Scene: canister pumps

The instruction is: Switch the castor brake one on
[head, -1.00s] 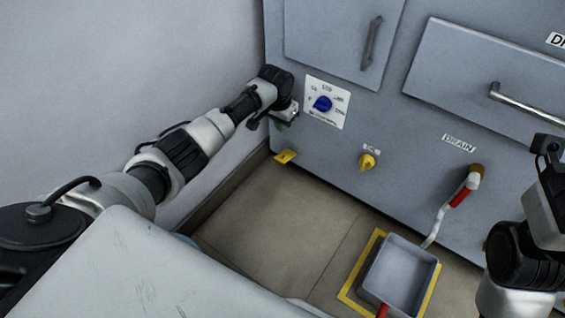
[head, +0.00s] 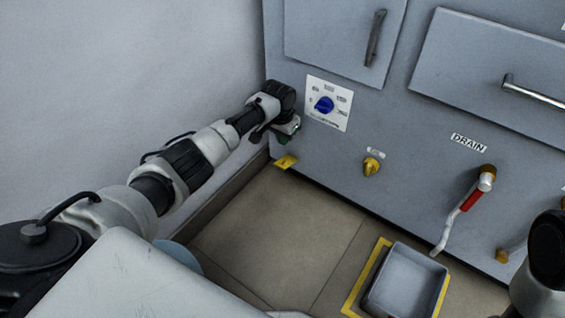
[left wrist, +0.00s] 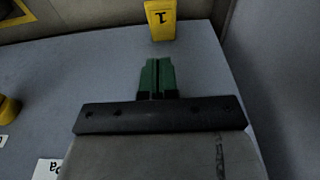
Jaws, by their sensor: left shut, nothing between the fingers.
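The castor brake one is a small yellow pedal (head: 286,162) at the foot of the grey cabinet, near its left corner. In the left wrist view the yellow pedal (left wrist: 160,20) bears a "1" and lies beyond the fingertips. My left gripper (head: 280,139) is just above the pedal in the head view, close to the cabinet front. Its green fingers (left wrist: 157,62) are shut with nothing between them, and a gap shows between them and the pedal. My right gripper is not in view.
A blue dial (head: 324,104) sits on a white plate above the pedal, with a yellow knob (head: 371,167) to the right. A red-handled drain pipe (head: 472,200) and a grey tray (head: 436,265) in a yellow floor outline are further right. A plain wall (head: 120,70) stands left.

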